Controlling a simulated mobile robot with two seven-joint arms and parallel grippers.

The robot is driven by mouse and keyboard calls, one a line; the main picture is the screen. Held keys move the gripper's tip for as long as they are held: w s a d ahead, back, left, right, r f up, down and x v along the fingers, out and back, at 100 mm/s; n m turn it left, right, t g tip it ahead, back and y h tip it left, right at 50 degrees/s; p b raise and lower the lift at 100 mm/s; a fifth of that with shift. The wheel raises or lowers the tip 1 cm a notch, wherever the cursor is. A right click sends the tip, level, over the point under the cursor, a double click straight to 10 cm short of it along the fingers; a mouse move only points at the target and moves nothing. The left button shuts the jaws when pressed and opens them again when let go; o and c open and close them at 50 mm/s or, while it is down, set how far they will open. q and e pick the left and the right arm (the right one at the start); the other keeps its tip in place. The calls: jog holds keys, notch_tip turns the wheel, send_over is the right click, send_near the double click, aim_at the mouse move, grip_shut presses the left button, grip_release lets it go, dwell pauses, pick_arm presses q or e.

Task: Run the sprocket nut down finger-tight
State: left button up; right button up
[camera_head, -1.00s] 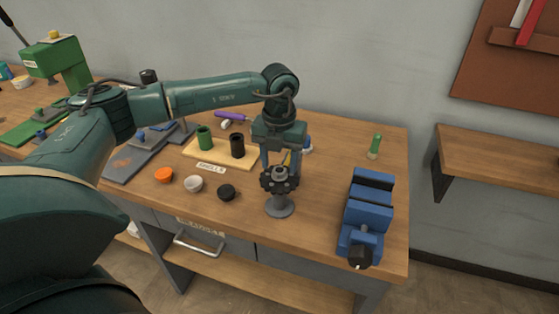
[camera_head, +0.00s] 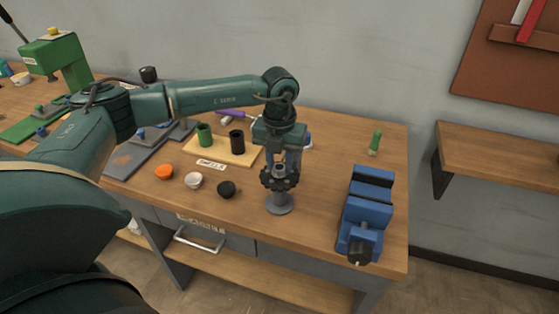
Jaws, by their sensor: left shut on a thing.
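A dark toothed sprocket (camera_head: 268,181) sits on top of a grey round-footed stand (camera_head: 279,205) near the front of the bench. My left gripper (camera_head: 280,169) points straight down over the sprocket's middle. It is shut on a small grey piece, the sprocket nut (camera_head: 279,169), at the hub; the fingers hide much of it. I cannot tell how far down the nut sits. My right gripper is out of view.
A blue vise (camera_head: 368,212) stands to the right and a green-handled item (camera_head: 375,143) behind it. Orange, white and black caps (camera_head: 227,189) lie to the left, before a wooden board (camera_head: 217,158) with green and black cups. The bench between stand and vise is clear.

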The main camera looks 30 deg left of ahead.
pick_arm(q)
jog(key=shift+m, duration=0.4)
